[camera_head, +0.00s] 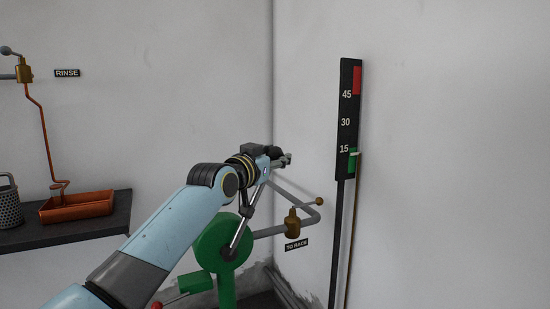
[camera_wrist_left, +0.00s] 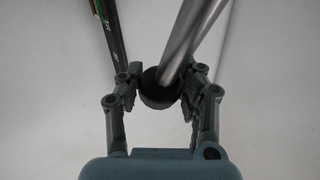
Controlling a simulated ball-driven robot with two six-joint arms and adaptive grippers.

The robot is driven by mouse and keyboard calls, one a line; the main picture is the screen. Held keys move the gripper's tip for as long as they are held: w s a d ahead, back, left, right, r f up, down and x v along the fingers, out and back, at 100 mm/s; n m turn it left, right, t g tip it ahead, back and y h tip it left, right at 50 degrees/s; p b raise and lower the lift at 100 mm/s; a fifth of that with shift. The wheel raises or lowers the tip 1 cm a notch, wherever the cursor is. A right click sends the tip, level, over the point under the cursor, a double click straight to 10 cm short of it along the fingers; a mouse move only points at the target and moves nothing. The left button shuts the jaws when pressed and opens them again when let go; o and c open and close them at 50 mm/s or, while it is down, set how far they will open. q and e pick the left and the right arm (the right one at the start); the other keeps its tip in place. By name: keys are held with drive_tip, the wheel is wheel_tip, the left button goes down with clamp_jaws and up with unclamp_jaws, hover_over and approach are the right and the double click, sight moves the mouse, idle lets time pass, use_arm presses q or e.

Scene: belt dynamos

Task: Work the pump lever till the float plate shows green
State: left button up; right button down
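The green pump body (camera_head: 222,245) stands low in the middle of the head view. A grey metal lever (camera_head: 238,238) rises from it, tilted to the right, and its top is hidden behind my left arm. My left gripper (camera_head: 287,159) is above and right of the pump. In the left wrist view, its two fingers close on the lever's black round end (camera_wrist_left: 160,92), with the grey rod running away from it. The tall black float plate (camera_head: 348,115) on the right wall has red at the top and green near 15. A pale pointer (camera_head: 355,153) lies at the upper part of the green.
A grey pipe (camera_head: 270,232) with a brass valve (camera_head: 292,223) is just right of the pump, above a "TO RACE" label (camera_head: 296,245). A shelf (camera_head: 75,228) with an orange tray (camera_head: 75,206) and a perforated can (camera_head: 9,208) is at left. A red knob (camera_head: 156,305) is at the bottom.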

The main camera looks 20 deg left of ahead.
use_arm(q)
drive_tip(key=c, duration=0.4)
drive_tip(key=shift+w+f, duration=0.1)
clamp_jaws()
drive_tip(key=shift+f, duration=0.1)
drive_tip(key=shift+s+a+r, duration=0.2)
drive_tip(key=shift+s+a, duration=0.15)
drive_tip(key=shift+s, duration=0.1)
drive_tip(key=s+a+n+t+y, duration=0.7)
drive_tip(key=s+a+n, duration=0.4)
drive_tip(key=s, duration=0.7)
drive_tip(key=a, duration=0.3)
drive_tip(key=shift+f+n+t, duration=0.3)
